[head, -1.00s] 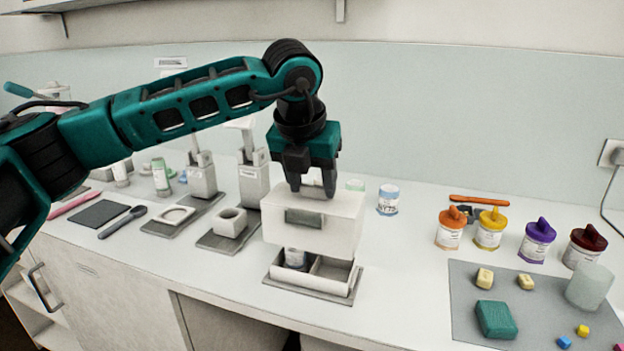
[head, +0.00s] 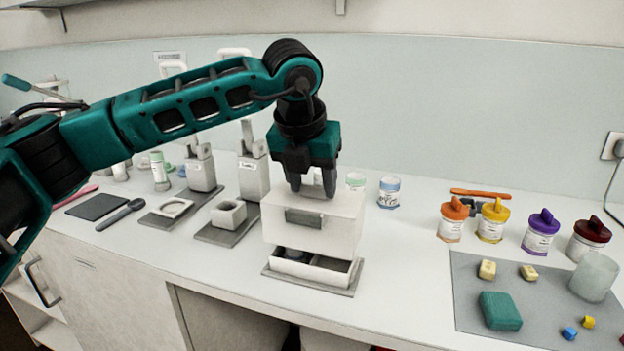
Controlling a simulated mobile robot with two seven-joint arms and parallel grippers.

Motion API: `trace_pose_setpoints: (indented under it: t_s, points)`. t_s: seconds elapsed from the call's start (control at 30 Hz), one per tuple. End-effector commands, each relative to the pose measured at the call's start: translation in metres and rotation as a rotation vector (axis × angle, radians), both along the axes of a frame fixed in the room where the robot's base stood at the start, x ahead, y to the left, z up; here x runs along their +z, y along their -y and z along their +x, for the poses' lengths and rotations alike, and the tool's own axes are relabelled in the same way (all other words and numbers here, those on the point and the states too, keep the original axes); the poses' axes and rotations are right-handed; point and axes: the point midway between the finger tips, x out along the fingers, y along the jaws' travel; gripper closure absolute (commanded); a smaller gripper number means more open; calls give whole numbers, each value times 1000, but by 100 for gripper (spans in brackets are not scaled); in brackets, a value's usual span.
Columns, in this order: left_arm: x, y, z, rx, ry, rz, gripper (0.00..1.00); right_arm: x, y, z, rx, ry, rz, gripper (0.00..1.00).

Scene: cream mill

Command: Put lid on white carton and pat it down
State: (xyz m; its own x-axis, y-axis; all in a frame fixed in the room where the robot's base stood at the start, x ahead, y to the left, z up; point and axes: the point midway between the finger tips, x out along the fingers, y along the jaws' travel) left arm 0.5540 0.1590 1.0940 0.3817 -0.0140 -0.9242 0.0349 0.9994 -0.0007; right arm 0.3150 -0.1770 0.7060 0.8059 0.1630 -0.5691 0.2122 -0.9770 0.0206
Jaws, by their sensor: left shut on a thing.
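My left gripper (head: 312,187) points straight down and is shut on the top of the white lid (head: 340,228), a deep box-shaped cover with a grey label on its front. The lid is upright and hangs just above the white carton (head: 300,269). The carton is a low, open tray with two compartments on a grey base plate (head: 346,291). A dark round top shows in its left compartment; the right one looks empty, but the lid hides much of both. I cannot tell whether the lid's back edge touches the carton. My right gripper is not in view.
Jars with coloured lids stand right, behind a grey mat (head: 464,292) with small blocks and a teal block (head: 499,310). The counter between is clear.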

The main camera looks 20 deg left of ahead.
Motion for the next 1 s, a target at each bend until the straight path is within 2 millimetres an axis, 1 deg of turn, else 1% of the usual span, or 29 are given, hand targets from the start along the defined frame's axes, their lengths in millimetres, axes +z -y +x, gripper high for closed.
trace_pose_setpoints:
  t_s: [0.27,1.0]
  points:
    - [-2,0,0,0,0,0,93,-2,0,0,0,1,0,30]
    - [-25,0,0,0,0,0,93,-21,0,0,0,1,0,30]
